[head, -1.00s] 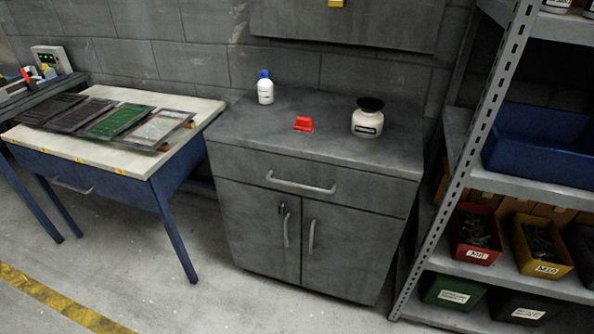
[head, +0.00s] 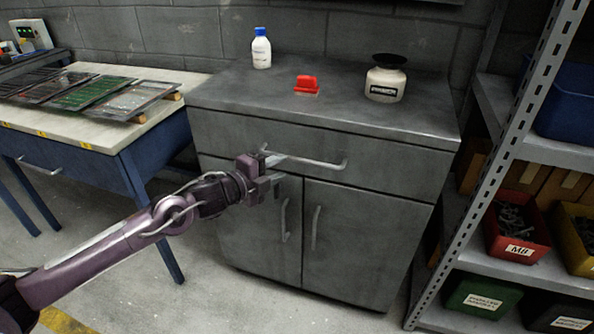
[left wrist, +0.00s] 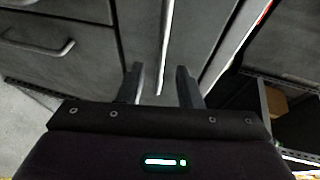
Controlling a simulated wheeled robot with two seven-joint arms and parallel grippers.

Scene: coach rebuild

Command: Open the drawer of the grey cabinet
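The grey cabinet (head: 250,230) stands against the wall, with a wide drawer (head: 385,175) above two doors. The drawer looks shut, and its bar handle (head: 325,163) runs across its front. My left gripper (head: 276,168) is at the left end of this handle. In the left wrist view my left gripper (left wrist: 160,85) has its two fingers apart, with the bright handle bar (left wrist: 164,45) lined up in the gap between them. I cannot tell whether the fingertips reach around the bar or touch it. My right gripper is not in view.
On the cabinet top stand a white bottle with a blue cap (head: 261,48), a red object (head: 307,86) and a jar with a black lid (head: 385,80). A workbench (head: 130,140) stands to the left, a metal shelf rack (head: 520,140) close to the right. Door handles (head: 285,220) sit below the drawer.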

